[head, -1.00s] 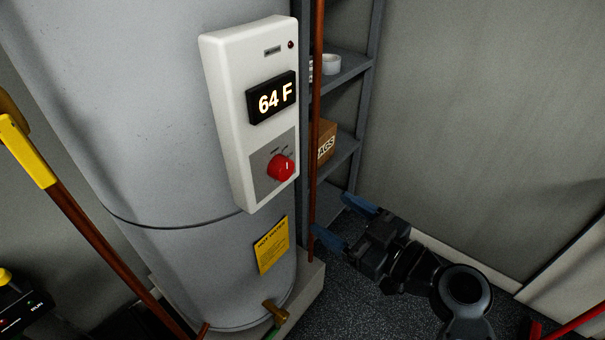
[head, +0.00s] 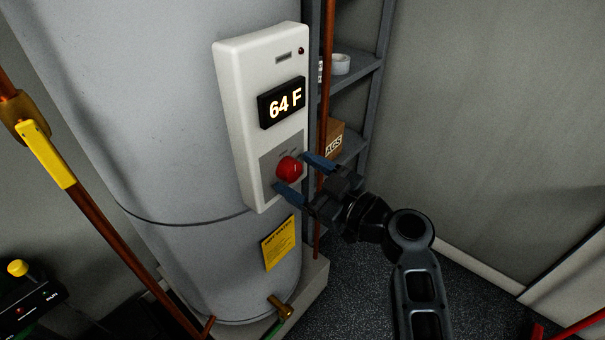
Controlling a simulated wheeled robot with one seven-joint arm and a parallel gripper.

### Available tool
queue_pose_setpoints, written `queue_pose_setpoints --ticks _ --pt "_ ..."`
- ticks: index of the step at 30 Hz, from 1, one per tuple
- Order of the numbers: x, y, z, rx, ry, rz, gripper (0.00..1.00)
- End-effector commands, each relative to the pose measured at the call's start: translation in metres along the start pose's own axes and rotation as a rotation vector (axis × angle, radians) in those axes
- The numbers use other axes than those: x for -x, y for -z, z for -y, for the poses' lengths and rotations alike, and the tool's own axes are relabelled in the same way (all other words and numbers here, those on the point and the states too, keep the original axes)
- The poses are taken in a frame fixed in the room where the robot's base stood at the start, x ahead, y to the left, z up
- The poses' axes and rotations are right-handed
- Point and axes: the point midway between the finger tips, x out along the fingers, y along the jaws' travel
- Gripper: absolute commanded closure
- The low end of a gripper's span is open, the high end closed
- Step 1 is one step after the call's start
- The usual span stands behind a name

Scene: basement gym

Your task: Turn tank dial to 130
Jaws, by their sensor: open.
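The grey water tank (head: 150,130) fills the left of the head view. A white control box (head: 231,85) is fixed on its side, and its black display (head: 283,103) reads 64 F. The red tank dial (head: 289,169) sits on a grey plate low on the box. My gripper (head: 304,175) is open at the dial, one blue fingertip at its upper right and the other at its lower left. I cannot tell whether the fingers touch the dial. The dial's markings are too small to read and partly covered.
A copper pipe (head: 326,90) runs upright just right of the box, in front of a grey shelf (head: 350,85) with a cardboard box (head: 333,140). A pipe with a yellow lever (head: 47,153) stands at the left. A brass tap (head: 280,307) is low on the tank.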

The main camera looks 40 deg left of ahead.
Motion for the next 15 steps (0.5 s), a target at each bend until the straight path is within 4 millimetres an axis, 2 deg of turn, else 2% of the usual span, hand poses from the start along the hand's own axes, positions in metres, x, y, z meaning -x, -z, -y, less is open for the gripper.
queue_pose_setpoints --ticks 5,15 --pt "0.0001 -0.0003 0.0 0.0 0.0 0.0 0.25" --pt "0.0003 -0.0004 0.0 0.0 0.0 0.001 0.58"
